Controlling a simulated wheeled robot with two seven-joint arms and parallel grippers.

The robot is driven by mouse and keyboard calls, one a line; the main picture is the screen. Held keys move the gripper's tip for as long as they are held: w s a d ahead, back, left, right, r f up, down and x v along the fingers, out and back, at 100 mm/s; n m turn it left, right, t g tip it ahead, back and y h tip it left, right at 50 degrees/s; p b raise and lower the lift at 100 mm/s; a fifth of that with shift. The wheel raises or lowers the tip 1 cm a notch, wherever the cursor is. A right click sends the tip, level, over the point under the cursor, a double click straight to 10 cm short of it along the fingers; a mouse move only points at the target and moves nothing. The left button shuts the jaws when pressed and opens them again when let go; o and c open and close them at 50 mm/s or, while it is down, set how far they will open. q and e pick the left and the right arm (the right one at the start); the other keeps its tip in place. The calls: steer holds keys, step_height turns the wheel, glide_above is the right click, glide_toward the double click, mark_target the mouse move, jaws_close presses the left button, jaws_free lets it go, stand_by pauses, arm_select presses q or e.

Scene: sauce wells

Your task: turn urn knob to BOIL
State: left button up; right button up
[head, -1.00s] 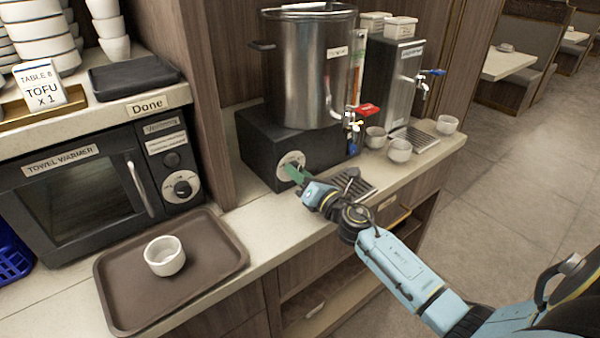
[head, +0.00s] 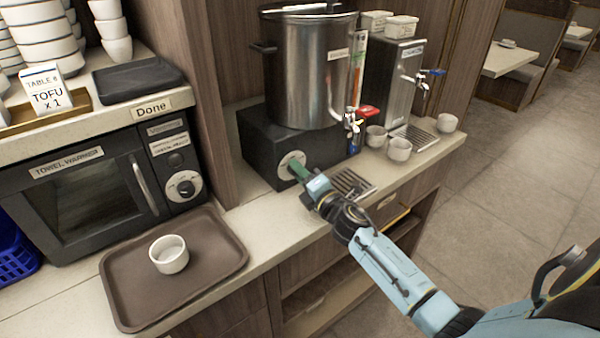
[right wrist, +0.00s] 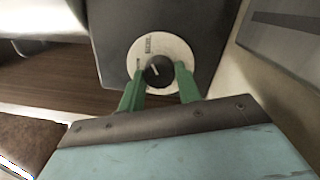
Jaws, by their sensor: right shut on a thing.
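The steel urn (head: 312,70) stands on a black base (head: 262,148) on the counter. On the base's front is a pale round dial plate (head: 287,160) with a dark knob, which shows better in the right wrist view (right wrist: 158,71). A light mark on the knob points to the upper left in that view. My right gripper (head: 297,170) has green fingers, one on each side of the knob, and is shut on it; the fingers also show in the right wrist view (right wrist: 160,80). The dial's lettering is too small to read. My left gripper is not in view.
A red-handled tap (head: 358,118) is on the urn's right, with white cups (head: 399,149) and a drip grate (head: 350,183) nearby. At the left are a towel warmer (head: 85,190) and a brown tray (head: 120,268) holding a white cup (head: 169,254).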

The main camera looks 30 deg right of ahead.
stand_by(0.4)
steer(key=o, duration=1)
steer(key=shift+c, duration=0.2)
steer(key=shift+s, duration=0.1)
steer(key=s+f, duration=0.1)
steer(key=s, duration=1.2)
steer(key=shift+d, duration=0.25)
steer(key=shift+s, duration=0.1)
